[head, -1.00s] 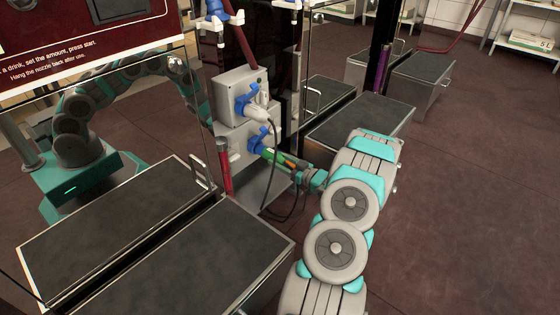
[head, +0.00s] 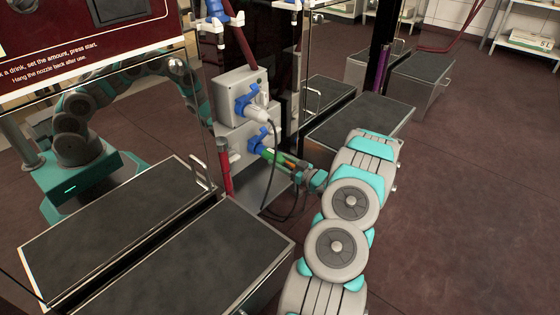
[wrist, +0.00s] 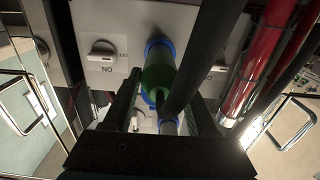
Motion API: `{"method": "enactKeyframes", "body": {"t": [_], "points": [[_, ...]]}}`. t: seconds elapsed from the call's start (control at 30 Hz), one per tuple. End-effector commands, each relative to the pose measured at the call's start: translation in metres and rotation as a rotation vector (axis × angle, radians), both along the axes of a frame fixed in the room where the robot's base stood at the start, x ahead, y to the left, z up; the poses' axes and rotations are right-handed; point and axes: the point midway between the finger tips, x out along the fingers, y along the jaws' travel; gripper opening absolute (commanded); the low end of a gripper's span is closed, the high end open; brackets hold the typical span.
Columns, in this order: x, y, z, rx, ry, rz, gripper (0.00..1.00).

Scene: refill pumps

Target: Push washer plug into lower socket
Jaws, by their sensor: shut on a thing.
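The green washer plug (head: 269,154) is at the blue lower socket (head: 254,145) on the lower grey box (head: 238,137). My gripper (head: 291,165) is shut on the plug from the right, roughly in line with the socket. In the wrist view, the green plug (wrist: 158,75) stands between my gripper's dark fingers (wrist: 160,108), with its far end at the blue socket ring (wrist: 157,44). I cannot tell how deep the plug sits. A dark cable crosses in front of part of the plug.
A grey-white plug (head: 258,113) with a dark cable sits at the blue upper socket (head: 245,104). A white switch knob (wrist: 103,50) is left of the lower socket. A red post (head: 224,168) stands beside the box. Dark-topped cabinets (head: 190,265) lie in front; floor at right is clear.

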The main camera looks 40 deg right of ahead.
Motion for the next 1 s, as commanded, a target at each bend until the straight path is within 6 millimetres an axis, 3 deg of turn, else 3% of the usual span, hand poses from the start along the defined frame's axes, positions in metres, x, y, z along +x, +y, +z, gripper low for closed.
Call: {"method": "enactKeyframes", "body": {"t": [1.0], "points": [[0.015, 0.001, 0.0, -0.001, -0.001, 0.001, 0.0]]}}
